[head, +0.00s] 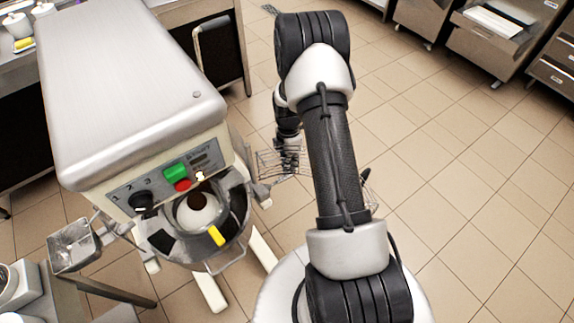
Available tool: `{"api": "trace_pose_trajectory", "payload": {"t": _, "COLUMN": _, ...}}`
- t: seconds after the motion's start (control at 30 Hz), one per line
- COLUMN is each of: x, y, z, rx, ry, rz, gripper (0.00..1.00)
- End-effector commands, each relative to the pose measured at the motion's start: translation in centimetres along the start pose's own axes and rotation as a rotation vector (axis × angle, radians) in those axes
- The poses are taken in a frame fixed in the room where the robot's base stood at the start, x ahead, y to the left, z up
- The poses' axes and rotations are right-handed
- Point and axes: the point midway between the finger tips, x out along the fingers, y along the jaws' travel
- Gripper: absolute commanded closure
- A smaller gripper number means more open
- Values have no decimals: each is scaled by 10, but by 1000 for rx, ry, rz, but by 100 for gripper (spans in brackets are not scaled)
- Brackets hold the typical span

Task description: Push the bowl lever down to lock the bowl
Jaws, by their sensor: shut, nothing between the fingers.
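The mixer (130,80) stands at the left, with a control panel of green and red buttons on its front. Its bowl (232,237) sits below the head, behind a guard ring with a yellow mark. A small grey handle-like part (262,193) sticks out at the mixer's right side; I cannot tell for certain that it is the bowl lever. My gripper (290,165) points down just right of this part, small and dark, shut and empty. Its fingertips are hard to make out, and I cannot tell whether it touches anything.
A wire basket-like frame (268,162) shows around my gripper. A metal tray (73,245) hangs at the mixer's left. A worktable (90,290) edge is at lower left. Steel cabinets (490,45) stand at the upper right. The tiled floor (470,190) at right is clear.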

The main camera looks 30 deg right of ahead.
Motion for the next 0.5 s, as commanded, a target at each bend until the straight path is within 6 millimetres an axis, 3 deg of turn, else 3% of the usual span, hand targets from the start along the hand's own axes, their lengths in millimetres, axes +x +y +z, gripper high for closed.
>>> {"api": "trace_pose_trajectory", "payload": {"t": 0.5, "x": 16, "y": 3, "z": 5, "rx": 0, "ry": 0, "rz": 1, "gripper": 100}}
